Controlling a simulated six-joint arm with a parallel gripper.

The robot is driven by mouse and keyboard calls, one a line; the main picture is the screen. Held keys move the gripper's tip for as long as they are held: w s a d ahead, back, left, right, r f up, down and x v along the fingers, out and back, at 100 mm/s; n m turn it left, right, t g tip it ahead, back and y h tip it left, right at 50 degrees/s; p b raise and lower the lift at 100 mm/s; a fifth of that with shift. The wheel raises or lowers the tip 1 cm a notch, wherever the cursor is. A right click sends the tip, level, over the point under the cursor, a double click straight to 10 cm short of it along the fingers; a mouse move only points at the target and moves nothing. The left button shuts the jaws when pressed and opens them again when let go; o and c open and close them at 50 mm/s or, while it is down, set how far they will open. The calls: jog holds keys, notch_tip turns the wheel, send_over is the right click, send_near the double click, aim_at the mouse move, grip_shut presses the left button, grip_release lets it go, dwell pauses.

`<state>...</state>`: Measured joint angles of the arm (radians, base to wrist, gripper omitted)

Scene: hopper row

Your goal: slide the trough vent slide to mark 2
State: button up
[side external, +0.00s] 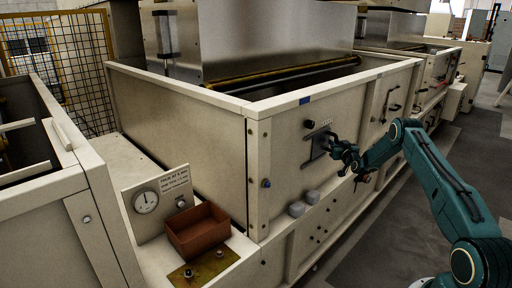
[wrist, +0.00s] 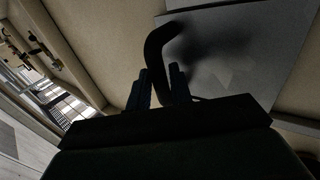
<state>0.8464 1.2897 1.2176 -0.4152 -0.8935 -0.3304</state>
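The trough vent slide (side external: 319,146) is a dark grey plate on the cream front panel of the trough, under a small dark label. Its black bent handle (wrist: 156,52) stands out from the grey plate (wrist: 225,50) in the wrist view. My gripper (side external: 340,150) is at the slide in the side view. In the wrist view my gripper (wrist: 160,84) has its two dark fingers close on either side of the handle and appears shut on it. The mark numbers are too small to read, so the slide's position against them cannot be told.
A dark knob (side external: 309,124) sits above left of the slide, and a blue knob (side external: 266,183) is lower left. Grey rounded blocks (side external: 305,202) project below. A brown bin (side external: 198,230) and a gauge (side external: 146,201) stand at the left. Grey floor (side external: 385,240) is open in front.

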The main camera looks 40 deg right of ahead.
aim_at(325, 142)
jog(key=shift+w+d, duration=0.1)
jog(key=shift+c, duration=0.4)
grip_shut()
jog(key=shift+a, duration=2.5)
jog(key=shift+o, duration=0.4)
grip_release()
